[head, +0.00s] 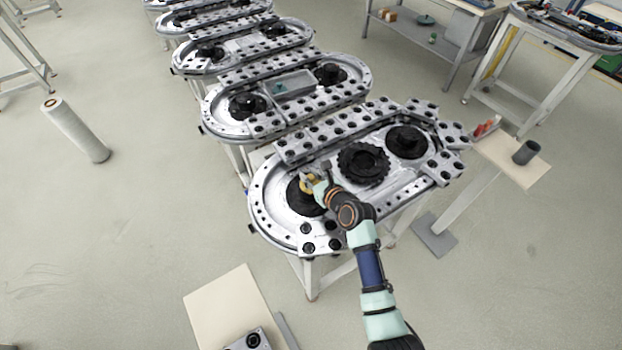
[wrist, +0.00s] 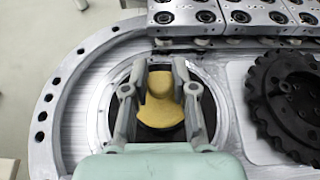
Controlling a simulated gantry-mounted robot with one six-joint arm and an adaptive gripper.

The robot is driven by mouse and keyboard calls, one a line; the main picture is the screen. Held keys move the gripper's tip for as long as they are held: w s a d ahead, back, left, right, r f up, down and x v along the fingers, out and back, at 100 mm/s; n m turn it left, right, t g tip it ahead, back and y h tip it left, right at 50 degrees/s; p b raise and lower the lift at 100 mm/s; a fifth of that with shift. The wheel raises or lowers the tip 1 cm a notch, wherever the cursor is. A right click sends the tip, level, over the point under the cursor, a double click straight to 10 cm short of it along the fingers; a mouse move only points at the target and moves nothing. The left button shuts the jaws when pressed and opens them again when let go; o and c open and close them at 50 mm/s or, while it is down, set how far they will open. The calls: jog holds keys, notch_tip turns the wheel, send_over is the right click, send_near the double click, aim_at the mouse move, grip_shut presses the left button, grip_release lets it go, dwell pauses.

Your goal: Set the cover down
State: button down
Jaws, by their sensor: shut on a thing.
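The yellow piece is over the round dark opening at the left end of the ring track (wrist: 60,120). A black disc (head: 305,198) lies under my gripper in the head view. I cannot tell whether the yellow piece touches what is below it.
A black toothed wheel (wrist: 285,95) lies right of my gripper, with another black wheel (head: 406,142) beyond it. Perforated metal blocks (wrist: 240,15) line the far edge. A small stand with a dark cup (head: 525,152) is at the right.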

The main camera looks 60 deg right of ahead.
jog(key=shift+r, duration=0.1)
jog(key=c, duration=0.9)
grip_release()
jog(key=shift+c, duration=0.2)
jog(key=shift+s+r, duration=0.1)
jog(key=p+v, duration=0.3)
jog(key=v, duration=0.8)
jog(key=shift+s+a, duration=0.25)
jog(key=shift+s, duration=0.05)
